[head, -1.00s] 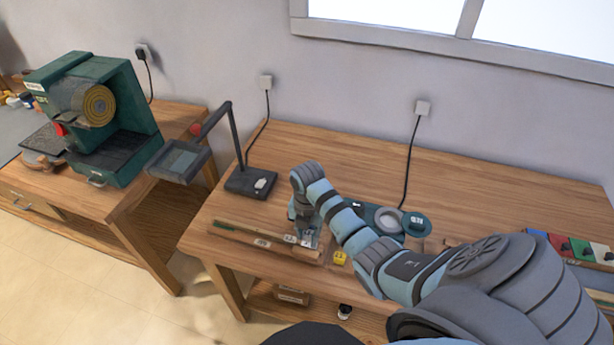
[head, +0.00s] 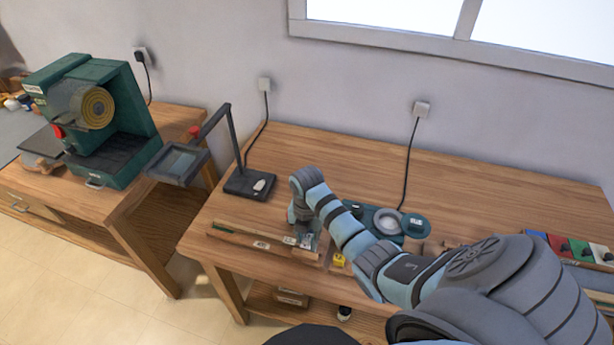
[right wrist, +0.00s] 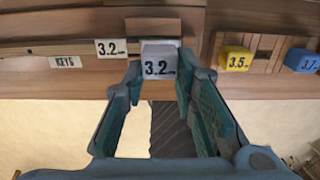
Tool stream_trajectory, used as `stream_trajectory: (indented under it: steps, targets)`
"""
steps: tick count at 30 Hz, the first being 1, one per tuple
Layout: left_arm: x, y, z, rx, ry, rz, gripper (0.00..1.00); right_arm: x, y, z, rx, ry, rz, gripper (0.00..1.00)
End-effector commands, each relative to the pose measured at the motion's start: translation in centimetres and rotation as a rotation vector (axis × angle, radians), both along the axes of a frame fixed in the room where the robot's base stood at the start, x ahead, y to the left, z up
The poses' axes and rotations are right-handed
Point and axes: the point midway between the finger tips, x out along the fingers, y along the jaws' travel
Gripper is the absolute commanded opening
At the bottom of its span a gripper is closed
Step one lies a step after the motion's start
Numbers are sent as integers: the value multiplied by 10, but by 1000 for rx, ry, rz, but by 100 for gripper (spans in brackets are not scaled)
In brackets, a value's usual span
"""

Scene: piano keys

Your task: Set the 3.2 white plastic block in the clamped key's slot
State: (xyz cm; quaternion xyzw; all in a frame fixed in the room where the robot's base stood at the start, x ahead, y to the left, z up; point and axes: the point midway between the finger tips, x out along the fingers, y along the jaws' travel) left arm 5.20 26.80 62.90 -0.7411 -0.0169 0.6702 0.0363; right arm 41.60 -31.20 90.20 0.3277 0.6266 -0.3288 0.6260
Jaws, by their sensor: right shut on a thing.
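My right gripper (right wrist: 157,78) is shut on a pale block marked 3.2 (right wrist: 158,62), the 3.2 white plastic block. It holds the block at the bench's front edge, against wooden parts. A long wooden key piece (head: 235,235) lies along the front left of the bench, and the gripper (head: 303,238) is at its right end. A white 3.2 label (right wrist: 111,48) is just left of the block. The slot is hidden behind the block and fingers, so I cannot tell whether the block is in it. My left gripper is not in view.
A yellow 3.5 block (right wrist: 236,60) and a blue 3.7 block (right wrist: 302,61) stand to the right. A magnifier lamp (head: 250,183) stands behind the key. A green machine (head: 95,115) stands on the left bench. The bench's back is clear.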

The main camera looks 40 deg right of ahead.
Motion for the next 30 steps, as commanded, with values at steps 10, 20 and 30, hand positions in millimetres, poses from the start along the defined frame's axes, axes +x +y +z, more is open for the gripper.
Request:
stream_trajectory:
  steps: [10, 20, 30]
  targets:
    - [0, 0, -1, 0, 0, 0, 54, 0, 0, -3, 0, 0, 0, 9]
    - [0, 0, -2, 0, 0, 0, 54, 0, 0, -7, 0, 1, 0, 9]
    - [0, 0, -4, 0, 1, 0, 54, 0, 0, -11, 0, 0, 0, 9]
